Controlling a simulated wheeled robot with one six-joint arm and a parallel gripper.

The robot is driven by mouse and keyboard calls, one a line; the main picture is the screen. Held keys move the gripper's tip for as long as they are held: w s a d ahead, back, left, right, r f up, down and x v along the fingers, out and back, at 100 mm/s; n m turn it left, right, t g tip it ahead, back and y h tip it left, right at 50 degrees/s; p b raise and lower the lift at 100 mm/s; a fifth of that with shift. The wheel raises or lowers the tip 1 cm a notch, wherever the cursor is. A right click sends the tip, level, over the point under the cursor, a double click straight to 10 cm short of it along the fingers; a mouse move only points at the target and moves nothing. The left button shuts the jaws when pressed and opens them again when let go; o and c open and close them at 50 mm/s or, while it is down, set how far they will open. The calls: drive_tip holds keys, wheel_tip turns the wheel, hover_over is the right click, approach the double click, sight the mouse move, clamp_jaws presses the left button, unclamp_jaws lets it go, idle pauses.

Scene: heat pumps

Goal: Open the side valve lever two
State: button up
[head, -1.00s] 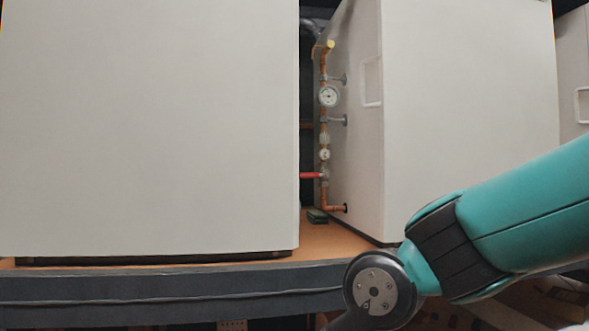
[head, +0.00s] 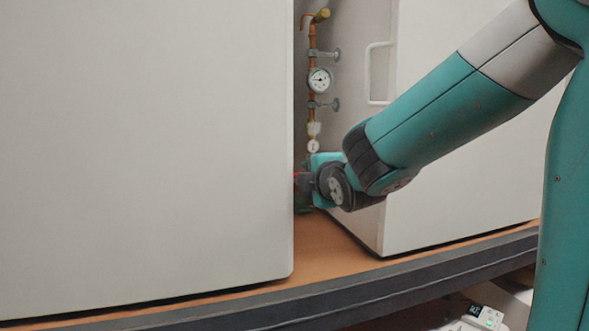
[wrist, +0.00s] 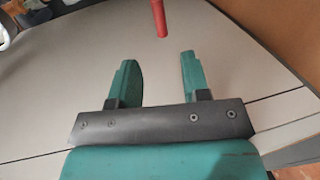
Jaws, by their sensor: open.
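The red lever (wrist: 160,18) shows at the top of the wrist view. It lies just beyond my fingertips, roughly in line with the gap between them, and no finger touches it in that view. My gripper (wrist: 158,62) is open and empty, with its two teal fingers apart. In the head view my wrist reaches into the gap between two cabinets and hides the lower pipe and most of the lever; only a small red bit (head: 296,178) shows.
A large pale cabinet (head: 140,140) stands close on the left. Another cabinet (head: 450,170) with a white handle (head: 370,72) stands on the right. Both stand on an orange-brown shelf (head: 325,245) with a dark front edge (head: 400,290). The gap between them is narrow.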

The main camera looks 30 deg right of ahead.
drive_tip(key=p+x, duration=0.4)
drive_tip(key=x, duration=0.6)
drive_tip(key=shift+w+d, duration=0.15)
drive_tip(key=shift+w, duration=0.15)
drive_tip(key=shift+w+d+f, duration=0.1)
drive_tip(key=shift+w+f, duration=0.05)
drive_tip(key=shift+w, duration=0.25)
clamp_jaws()
